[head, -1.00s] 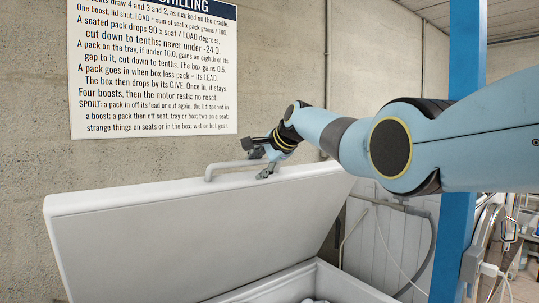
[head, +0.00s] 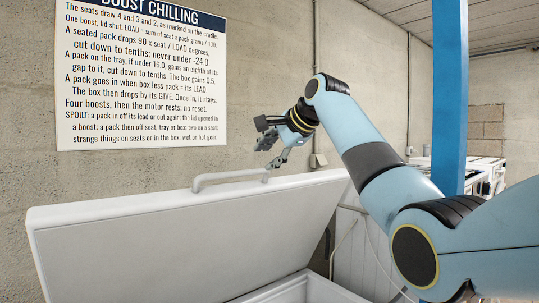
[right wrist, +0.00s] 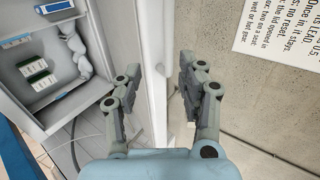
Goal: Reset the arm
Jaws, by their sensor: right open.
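My right arm (head: 385,175) reaches in from the right of the head view. Its gripper (head: 265,143) is open and empty, just above and behind the handle (head: 230,176) on the raised white lid (head: 185,235). A gap shows between the fingers and the handle. In the right wrist view, the two fingers of the right gripper (right wrist: 158,82) stand wide apart with nothing between them. The lid stands tilted open over the white chest box (head: 305,287). My left gripper is not in view.
A printed sign (head: 140,75) hangs on the concrete wall. A blue post (head: 449,90) stands behind my right arm. The wrist view shows green-topped packs (right wrist: 33,70) and a crumpled white item (right wrist: 76,52) inside the box. Air above the lid is free.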

